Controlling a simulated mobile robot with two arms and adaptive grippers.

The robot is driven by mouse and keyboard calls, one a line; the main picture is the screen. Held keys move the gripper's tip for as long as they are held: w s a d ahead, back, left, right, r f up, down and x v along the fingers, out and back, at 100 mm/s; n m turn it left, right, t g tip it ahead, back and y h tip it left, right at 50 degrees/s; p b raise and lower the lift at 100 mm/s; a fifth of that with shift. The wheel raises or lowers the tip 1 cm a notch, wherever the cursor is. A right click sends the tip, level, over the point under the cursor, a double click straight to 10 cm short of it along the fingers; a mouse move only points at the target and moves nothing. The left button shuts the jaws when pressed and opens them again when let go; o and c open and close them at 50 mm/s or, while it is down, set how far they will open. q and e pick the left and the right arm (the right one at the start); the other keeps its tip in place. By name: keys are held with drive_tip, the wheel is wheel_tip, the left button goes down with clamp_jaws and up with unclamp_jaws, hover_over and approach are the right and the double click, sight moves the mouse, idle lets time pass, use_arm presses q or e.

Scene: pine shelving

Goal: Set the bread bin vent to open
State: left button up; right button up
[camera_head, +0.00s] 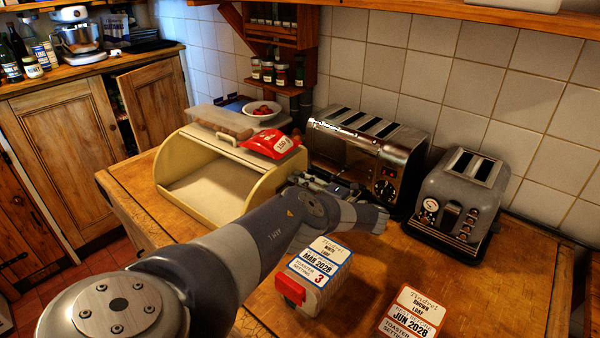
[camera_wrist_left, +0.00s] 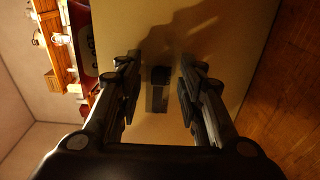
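The cream bread bin (camera_head: 265,181) stands open-fronted on the wooden worktop, left of the toasters. Its right end faces my left gripper (camera_head: 299,181). In the left wrist view the bin's cream side panel (camera_wrist_left: 225,45) fills the middle. A small vent slider (camera_wrist_left: 157,97) sits on that panel, with a dark part above and a grey strip below. My left gripper (camera_wrist_left: 159,78) is open, one finger on either side of the slider in that picture. I cannot tell whether it touches the panel. The vent is hidden in the head view. My right gripper is not in view.
A large chrome toaster (camera_head: 365,150) and a grey toaster (camera_head: 461,201) stand to the right. A white loaf pack (camera_head: 322,264) and a brown loaf pack (camera_head: 411,313) are in front.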

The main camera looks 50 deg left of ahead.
use_arm(q)
drive_tip(key=w+d, duration=0.2)
drive_tip(key=d, duration=0.9)
drive_tip(key=shift+d, duration=0.4)
drive_tip(key=shift+r, duration=0.1)
